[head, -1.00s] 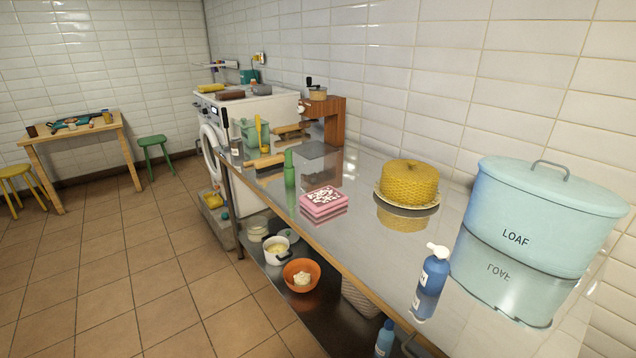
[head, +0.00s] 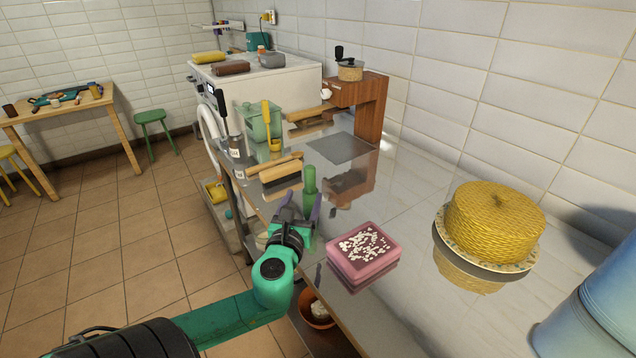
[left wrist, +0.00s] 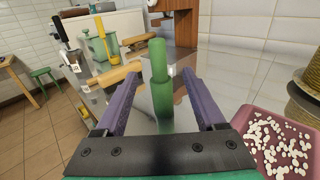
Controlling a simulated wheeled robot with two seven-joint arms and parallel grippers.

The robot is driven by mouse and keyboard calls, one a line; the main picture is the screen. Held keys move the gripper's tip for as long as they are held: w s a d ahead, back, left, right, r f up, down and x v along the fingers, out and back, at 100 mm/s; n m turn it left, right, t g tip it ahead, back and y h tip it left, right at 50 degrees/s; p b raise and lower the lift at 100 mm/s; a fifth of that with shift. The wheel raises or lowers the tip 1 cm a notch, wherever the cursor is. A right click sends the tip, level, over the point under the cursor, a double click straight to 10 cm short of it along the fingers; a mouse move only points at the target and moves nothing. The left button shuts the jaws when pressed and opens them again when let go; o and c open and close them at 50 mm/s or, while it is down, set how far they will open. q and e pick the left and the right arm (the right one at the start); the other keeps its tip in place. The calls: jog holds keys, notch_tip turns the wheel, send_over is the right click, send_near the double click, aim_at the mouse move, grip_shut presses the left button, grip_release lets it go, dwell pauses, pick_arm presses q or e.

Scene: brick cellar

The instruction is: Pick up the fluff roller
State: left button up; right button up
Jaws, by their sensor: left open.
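A green upright cylinder with a narrower top, which I take for the fluff roller (head: 310,180), stands on the shiny metal counter near its left edge. My left gripper (head: 300,205) is open, its two purple fingers pointing at the roller. In the left wrist view, the roller (left wrist: 160,88) appears between the open fingers of the left gripper (left wrist: 160,75). I cannot tell how far its body reaches in between them, and no contact shows. In the head view the gripper partly hides its lower end. My right gripper is out of view.
A pink tray of white pieces (head: 363,252) sits close to the right of the gripper. A yellow woven dome (head: 497,222) stands farther right. Bare counter (head: 405,195) lies between them.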

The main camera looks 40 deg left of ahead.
aim_at(309, 174)
pick_arm(q)
jog(key=w, duration=0.1)
jog(key=w+a+r, duration=0.1)
jog(key=w+a+r+p, duration=0.1)
jog(key=x, duration=0.3)
jog(key=shift+f, duration=0.2)
jog(key=x, duration=0.5)
jog(key=shift+w+a+f, duration=0.15)
jog(key=shift+w+f, duration=0.05)
jog(key=shift+w, duration=0.25)
jog(key=shift+a+f, duration=0.1)
jog(key=shift+f, duration=0.05)
jog(key=shift+c, duration=0.4)
jog(key=c, duration=1)
grip_shut()
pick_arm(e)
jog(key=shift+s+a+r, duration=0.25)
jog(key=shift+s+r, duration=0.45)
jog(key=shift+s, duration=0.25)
